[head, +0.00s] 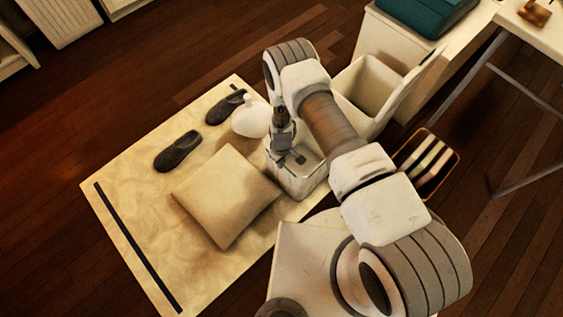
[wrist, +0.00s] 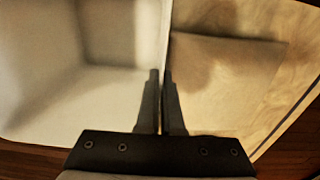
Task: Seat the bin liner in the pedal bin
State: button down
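The bin liner (head: 298,187), a pale open-topped box, stands upright by the right edge of the rug. The pedal bin (head: 372,86) is white, with its lid (head: 418,84) raised; it stands behind and to the right of the liner, partly hidden by my arm. My gripper (head: 291,158) points down at the liner's rim. In the wrist view, my gripper's fingers (wrist: 161,78) are close together on either side of the liner's thin wall (wrist: 121,30), closed on it.
The rug (head: 128,205) holds a cushion (head: 225,195), dark slippers (head: 178,150) and a white rounded bottle (head: 250,120). A striped box (head: 430,164) is on the wooden floor at right. A white cabinet (head: 425,52) with a teal case (head: 428,12) stands behind the pedal bin.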

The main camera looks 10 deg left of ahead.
jog(key=c, duration=1.1)
grip_release()
notch_tip(320, 180, up, 17)
jog(key=p, duration=0.6)
jog(key=shift+d+r+p, duration=0.15)
jog(key=shift+p, duration=0.25)
